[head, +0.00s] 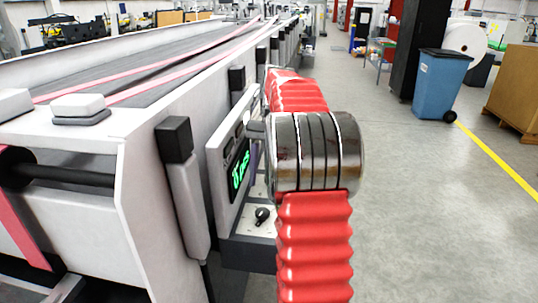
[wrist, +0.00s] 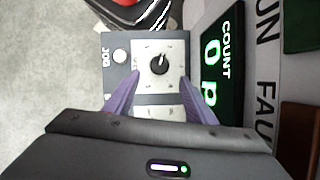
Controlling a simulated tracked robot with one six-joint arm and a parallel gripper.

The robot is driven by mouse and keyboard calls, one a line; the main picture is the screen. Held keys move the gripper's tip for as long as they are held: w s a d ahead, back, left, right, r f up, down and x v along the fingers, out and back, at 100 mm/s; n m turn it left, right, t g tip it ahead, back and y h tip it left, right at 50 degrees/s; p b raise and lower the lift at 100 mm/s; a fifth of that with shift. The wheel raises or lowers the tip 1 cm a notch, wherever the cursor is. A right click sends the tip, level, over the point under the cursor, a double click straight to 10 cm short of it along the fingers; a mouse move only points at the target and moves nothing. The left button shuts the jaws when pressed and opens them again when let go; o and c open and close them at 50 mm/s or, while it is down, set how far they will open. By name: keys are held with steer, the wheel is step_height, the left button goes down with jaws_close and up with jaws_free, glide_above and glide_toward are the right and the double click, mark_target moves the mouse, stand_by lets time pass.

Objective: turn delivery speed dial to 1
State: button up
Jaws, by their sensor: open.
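In the wrist view a small round black dial (wrist: 160,64) sits on a white plate (wrist: 178,49) with marks around it. A pale pointer mark on it faces the upper right; the numbers are too small to read. My gripper (wrist: 160,80) is open, its two purple fingers apart on either side below the dial, with nothing between them. I cannot tell how far they are from the panel. In the head view a black knob (head: 262,215) shows low on the control panel (head: 225,190); I cannot tell if it is the same dial. My arm hides much of the panel there.
A white round button (wrist: 120,57) lies left of the dial, near the word JOG. A green COUNT display (wrist: 222,65) is to its right. The white machine frame (head: 140,150) borders the panel in the head view. Open grey floor and a blue bin (head: 440,85) lie right.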

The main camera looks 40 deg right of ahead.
steer(key=v, duration=0.6)
steer(key=shift+w+r, duration=0.1)
stand_by(0.4)
